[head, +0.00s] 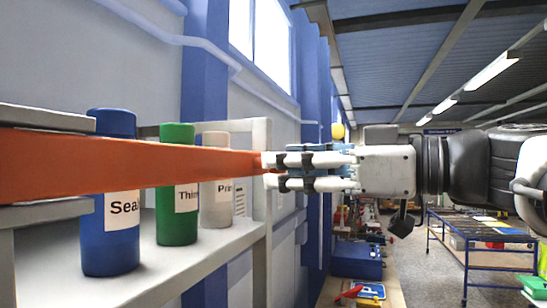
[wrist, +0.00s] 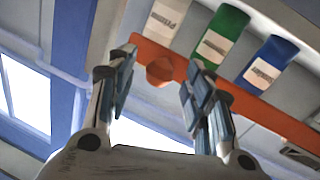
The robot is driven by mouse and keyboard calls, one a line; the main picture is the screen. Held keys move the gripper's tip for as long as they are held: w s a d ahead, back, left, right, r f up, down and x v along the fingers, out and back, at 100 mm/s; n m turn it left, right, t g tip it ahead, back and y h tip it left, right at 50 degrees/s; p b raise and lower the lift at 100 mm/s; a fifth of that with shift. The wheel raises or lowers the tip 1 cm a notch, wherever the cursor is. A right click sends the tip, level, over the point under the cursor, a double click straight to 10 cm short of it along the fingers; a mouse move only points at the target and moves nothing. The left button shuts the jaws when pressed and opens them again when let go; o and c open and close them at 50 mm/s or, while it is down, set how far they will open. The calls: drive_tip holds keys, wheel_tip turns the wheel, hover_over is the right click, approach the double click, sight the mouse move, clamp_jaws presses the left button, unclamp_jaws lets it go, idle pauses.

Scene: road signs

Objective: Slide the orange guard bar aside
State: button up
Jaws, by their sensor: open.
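The orange guard bar (head: 130,160) runs across the front of a shelf with bottles, from the left edge to my fingertips in the head view. In the wrist view the bar (wrist: 255,105) slants down to the right, and a round orange knob (wrist: 160,71) stands out near its left end. My gripper (head: 267,171) is at the bar's right end. In the wrist view my gripper (wrist: 158,66) is open, with one finger on each side of the knob in the picture. Gaps show beside the knob. The fingertips hide the bar's end in the head view.
Behind the bar stand a blue bottle (head: 112,240), a green bottle (head: 177,220) and a pale bottle (head: 216,205) on the grey shelf (head: 200,265). A shelf post (head: 261,225) is below my fingertips. A blue-framed table (head: 470,255) stands farther back at right.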

drive_tip(key=shift+w+a, duration=0.35)
drive_tip(key=shift+a, duration=0.2)
drive_tip(key=shift+c, duration=0.3)
clamp_jaws()
